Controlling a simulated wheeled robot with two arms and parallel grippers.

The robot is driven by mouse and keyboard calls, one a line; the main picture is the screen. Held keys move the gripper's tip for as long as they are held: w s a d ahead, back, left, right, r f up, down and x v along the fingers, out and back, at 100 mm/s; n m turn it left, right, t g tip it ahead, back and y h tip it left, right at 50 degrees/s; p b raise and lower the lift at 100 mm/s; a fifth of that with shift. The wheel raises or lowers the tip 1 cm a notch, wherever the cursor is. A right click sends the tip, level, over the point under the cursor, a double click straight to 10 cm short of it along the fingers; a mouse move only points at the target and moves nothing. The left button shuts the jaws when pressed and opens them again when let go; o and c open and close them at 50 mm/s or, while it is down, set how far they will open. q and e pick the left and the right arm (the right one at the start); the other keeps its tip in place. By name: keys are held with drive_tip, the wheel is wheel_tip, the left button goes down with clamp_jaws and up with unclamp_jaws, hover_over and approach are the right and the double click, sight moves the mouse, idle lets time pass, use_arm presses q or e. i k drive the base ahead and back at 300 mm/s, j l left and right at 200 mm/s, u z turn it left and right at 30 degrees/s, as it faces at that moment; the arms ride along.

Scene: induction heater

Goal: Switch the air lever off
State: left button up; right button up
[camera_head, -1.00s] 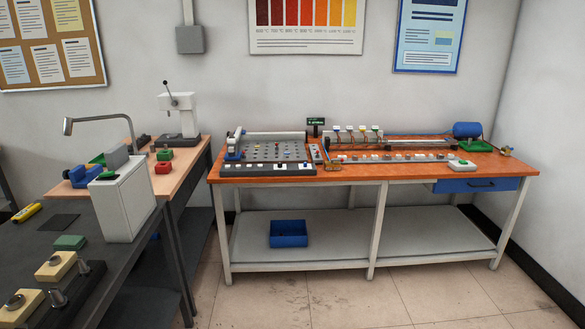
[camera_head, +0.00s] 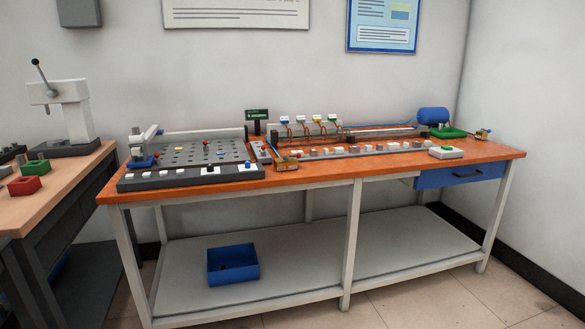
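Neither of my grippers shows in the head view. The orange-topped bench (camera_head: 385,163) stands ahead. A blue air tank (camera_head: 433,116) lies at its back right, with a green block (camera_head: 449,132) beside it. A small brass-coloured fitting (camera_head: 484,134) sits near the bench's right end and may carry the air lever. Another brass-coloured piece (camera_head: 287,163) sits at the front edge near the middle. The lever is too small to make out, so I cannot tell its position. A blue hose (camera_head: 379,125) runs along the back toward the tank.
A perforated grey board (camera_head: 193,153) and a dark strip with white buttons (camera_head: 190,177) fill the bench's left. A blue drawer (camera_head: 462,175) is under its right. A blue bin (camera_head: 233,264) sits on the lower shelf. Another bench (camera_head: 70,180) stands left. Floor in front is clear.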

sight(285, 157)
drive_tip(key=i+l, duration=0.35)
drive_tip(key=i, duration=0.2)
drive_tip(key=i+l, duration=0.4)
drive_tip(key=i, duration=0.2)
drive_tip(key=i+l, duration=0.35)
drive_tip(key=i, duration=0.2)
